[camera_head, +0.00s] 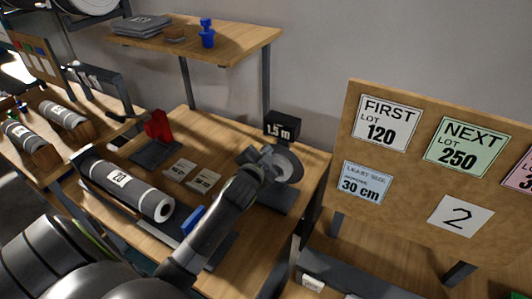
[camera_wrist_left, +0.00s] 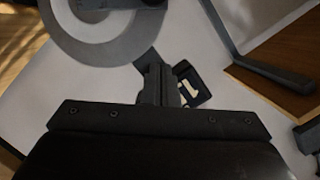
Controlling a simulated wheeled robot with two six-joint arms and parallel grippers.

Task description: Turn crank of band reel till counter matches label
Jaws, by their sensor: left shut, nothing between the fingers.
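The band reel (camera_head: 291,164) is a grey disc at the right end of the wooden bench; it also shows at the top left of the left wrist view (camera_wrist_left: 72,42). Its black counter (camera_head: 283,126) reads 1.5 m; in the left wrist view the counter (camera_wrist_left: 196,84) is partly hidden behind my fingers. My left gripper (camera_head: 262,158) is shut and empty, in front of the reel's left side. In the left wrist view its fingers (camera_wrist_left: 158,80) are together beside the disc's edge. I cannot clearly make out the crank, or whether the fingers touch it. My right gripper is not in view.
A grey roll with a white label (camera_head: 118,180) lies on the bench, with a red block (camera_head: 157,126) and two cards (camera_head: 180,169) behind it. A board with signs (camera_head: 398,172) stands at right. A shelf (camera_head: 240,45) hangs above.

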